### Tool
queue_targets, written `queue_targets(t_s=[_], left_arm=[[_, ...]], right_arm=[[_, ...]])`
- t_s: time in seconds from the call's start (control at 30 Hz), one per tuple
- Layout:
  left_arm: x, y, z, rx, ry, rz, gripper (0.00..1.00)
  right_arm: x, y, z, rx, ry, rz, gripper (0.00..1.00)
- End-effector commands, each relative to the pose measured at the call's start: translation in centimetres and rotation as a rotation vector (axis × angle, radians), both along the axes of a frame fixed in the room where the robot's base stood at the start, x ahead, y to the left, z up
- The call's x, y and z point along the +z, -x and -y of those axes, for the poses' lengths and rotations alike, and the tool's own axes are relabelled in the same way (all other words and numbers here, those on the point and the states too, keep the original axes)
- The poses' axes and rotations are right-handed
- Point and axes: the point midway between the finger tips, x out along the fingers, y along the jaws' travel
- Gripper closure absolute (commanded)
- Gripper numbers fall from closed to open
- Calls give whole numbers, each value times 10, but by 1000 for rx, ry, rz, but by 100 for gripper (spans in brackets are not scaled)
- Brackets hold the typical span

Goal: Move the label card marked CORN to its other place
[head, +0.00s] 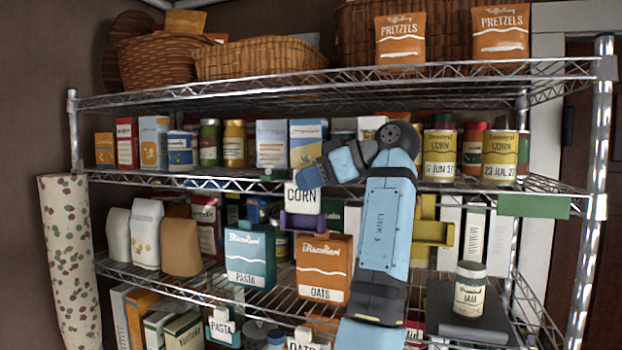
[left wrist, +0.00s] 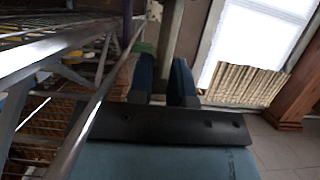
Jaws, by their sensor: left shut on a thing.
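The white CORN label card (head: 304,199) is upright at the front of the middle shelf, with my left gripper (head: 303,177) shut on its top edge. A purple holder (head: 302,222) is right below the card; whether the card sits in it or just in front cannot be told. A yellow holder (head: 432,234), with no card visible, is to the right behind my forearm. Yellow CORN cans (head: 439,157) stand on the shelf above it. In the left wrist view, the gripper's blue fingers (left wrist: 164,82) show, but the card cannot be made out. My right gripper is not in view.
A teal PASTA box (head: 249,255) and an orange OATS box (head: 323,268) stand just below the card. A PASTA card (head: 222,327) is lower left. A jam jar (head: 469,289) stands lower right. A green strip (head: 533,206) is on the shelf edge.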

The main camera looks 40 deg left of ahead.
Motion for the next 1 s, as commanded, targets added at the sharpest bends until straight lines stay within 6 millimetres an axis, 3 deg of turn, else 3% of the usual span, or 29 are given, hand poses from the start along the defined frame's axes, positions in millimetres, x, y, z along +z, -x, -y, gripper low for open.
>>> queue_targets(t_s=[0.6, 0.63, 0.73, 1.0], left_arm=[[-2, 0, 0, 0, 0, 0, 100], [-1, 0, 0, 0, 0, 0, 75], [-2, 0, 0, 0, 1, -1, 52], [-2, 0, 0, 0, 1, -2, 52]], right_arm=[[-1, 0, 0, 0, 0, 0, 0], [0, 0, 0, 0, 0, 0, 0], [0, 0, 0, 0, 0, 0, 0], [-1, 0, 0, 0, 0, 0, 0]])
